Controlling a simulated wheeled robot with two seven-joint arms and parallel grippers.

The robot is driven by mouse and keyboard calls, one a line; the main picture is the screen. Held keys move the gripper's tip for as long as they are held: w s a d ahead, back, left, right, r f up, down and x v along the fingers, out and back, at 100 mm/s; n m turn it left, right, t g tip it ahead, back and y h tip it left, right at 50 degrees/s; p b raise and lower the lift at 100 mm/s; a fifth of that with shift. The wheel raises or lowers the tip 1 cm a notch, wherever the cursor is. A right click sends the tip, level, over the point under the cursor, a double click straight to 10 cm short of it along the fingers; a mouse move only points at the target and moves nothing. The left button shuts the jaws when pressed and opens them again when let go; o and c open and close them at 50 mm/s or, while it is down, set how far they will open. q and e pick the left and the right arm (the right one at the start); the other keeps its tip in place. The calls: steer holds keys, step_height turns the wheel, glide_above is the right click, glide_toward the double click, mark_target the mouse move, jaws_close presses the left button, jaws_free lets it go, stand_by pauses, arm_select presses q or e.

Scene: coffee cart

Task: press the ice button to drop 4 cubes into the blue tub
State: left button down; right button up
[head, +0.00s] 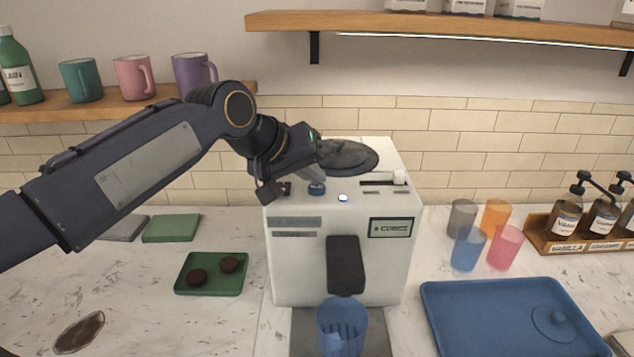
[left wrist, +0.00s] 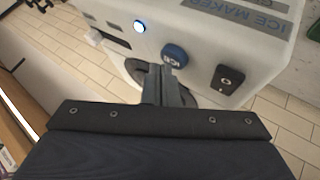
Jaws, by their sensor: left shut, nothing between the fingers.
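The white ice maker (head: 290,270) stands in the middle of the counter. Its round blue ice button (head: 317,189) is on the top near the front edge, and it also shows in the left wrist view (left wrist: 175,55). My left gripper (head: 316,176) is shut and empty, its fingertips right at the button; I cannot tell whether they touch it. The shut fingers also show in the left wrist view (left wrist: 168,80). The blue see-through tub (head: 342,328) stands below the dark chute (head: 346,265); I cannot tell if cubes are inside. The small display (head: 390,228) shows small text, hard to read.
A lit round light (head: 343,198) and a slider (head: 399,178) sit right of the button; a dark switch (left wrist: 228,79) is beside it. A green tray (head: 211,285) lies left, a blue tray (head: 500,320) right. Coloured cups (head: 506,246) stand behind the blue tray.

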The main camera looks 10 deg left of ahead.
mark_target(312, 189)
arm_select(q)
steer(key=shift+r, duration=0.45)
steer(key=shift+r+p, duration=0.1)
steer(key=shift+p, duration=0.2)
step_height(312, 189, up, 5)
steer(key=p, duration=0.4)
steer(key=shift+p, duration=0.3)
stand_by(1.9)
